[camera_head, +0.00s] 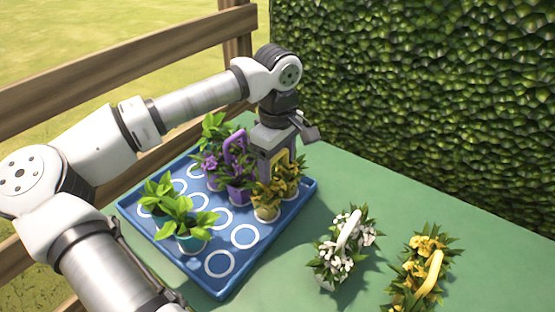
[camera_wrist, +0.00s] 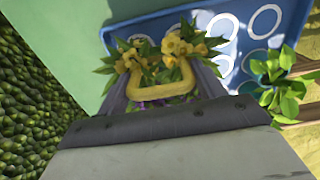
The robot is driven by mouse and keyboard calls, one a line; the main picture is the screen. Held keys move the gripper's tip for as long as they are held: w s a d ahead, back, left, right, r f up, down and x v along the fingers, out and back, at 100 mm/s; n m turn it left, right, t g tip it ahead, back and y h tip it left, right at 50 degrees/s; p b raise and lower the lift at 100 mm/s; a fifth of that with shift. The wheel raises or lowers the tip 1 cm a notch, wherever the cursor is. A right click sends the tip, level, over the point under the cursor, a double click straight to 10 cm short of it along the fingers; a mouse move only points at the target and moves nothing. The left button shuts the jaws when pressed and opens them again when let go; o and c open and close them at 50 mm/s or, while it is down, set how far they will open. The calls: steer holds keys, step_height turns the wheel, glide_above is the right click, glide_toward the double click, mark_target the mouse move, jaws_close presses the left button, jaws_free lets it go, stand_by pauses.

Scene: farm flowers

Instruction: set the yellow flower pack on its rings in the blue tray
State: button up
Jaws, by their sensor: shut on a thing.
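My gripper (camera_head: 275,168) is shut on the handle of a yellow flower pack (camera_head: 268,196) at the right side of the blue tray (camera_head: 225,288). In the wrist view the yellow handle (camera_wrist: 160,97) lies between the fingers, with yellow flowers (camera_wrist: 185,46) beyond it. The pack looks upright over the tray, near its right edge. I cannot tell whether its pots touch the tray. White rings (camera_head: 244,236) show bare in the front part of the tray. The rings under the pack are hidden.
A purple flower pack (camera_head: 238,180) stands in the tray just left of the gripper. Green leafy plants (camera_head: 188,222) stand in the tray's left part. A white flower pack (camera_head: 344,246) and another yellow pack (camera_head: 420,268) are on the green table. A hedge (camera_head: 420,100) rises behind.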

steer(key=shift+f, duration=0.15)
steer(key=o, duration=1.5)
step_height(320, 180, up, 12)
